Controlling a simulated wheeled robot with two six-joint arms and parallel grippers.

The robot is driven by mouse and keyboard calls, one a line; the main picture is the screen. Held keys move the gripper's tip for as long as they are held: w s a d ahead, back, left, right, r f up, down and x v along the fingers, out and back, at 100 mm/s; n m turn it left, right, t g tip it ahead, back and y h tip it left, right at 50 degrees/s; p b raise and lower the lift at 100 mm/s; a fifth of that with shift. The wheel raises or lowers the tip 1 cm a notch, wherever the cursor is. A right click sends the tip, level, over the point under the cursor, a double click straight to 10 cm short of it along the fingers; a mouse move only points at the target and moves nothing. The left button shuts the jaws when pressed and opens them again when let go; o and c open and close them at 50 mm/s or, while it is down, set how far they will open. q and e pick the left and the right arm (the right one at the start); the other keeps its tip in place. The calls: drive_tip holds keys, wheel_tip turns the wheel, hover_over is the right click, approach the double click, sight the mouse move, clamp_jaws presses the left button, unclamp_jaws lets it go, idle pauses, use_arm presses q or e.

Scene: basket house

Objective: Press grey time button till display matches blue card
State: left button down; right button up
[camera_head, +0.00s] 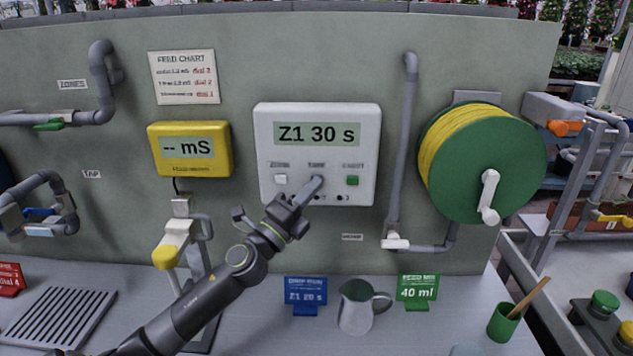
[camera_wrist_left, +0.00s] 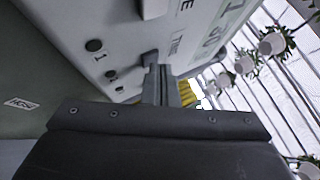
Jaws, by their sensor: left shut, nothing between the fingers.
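The white controller box (camera_head: 348,190) on the wall has a display (camera_head: 317,134) reading "Z1 30 s". Below it are a white button (camera_head: 280,179) at left and a green button (camera_head: 352,181) at right. The grey time button is hidden behind my left gripper (camera_head: 316,184), which is shut and empty with its tips at the middle label. In the left wrist view the shut fingers (camera_wrist_left: 160,78) reach the box face; whether they touch the button cannot be told. The blue card (camera_head: 306,290) stands on the counter and seems to read "Z1 20 s", though its text is small.
A yellow meter (camera_head: 190,148) showing "-- mS" hangs left of the box, and a green hose reel (camera_head: 508,165) is at right. A jug (camera_head: 358,306) and a green card (camera_head: 417,288) reading "40 ml" stand on the counter. Grey pipes flank the box.

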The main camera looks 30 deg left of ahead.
use_arm(q)
drive_tip(key=shift+w, duration=0.1)
idle(0.5)
drive_tip(key=shift+s+d, duration=0.4)
drive_tip(key=shift+s, duration=0.35)
drive_tip(key=s+d, duration=0.1)
drive_tip(key=s+p, duration=0.1)
drive_tip(key=s, duration=0.1)
drive_tip(key=s+d+p, duration=0.1)
drive_tip(key=shift+s+d, duration=0.15)
drive_tip(key=shift+d, duration=0.15)
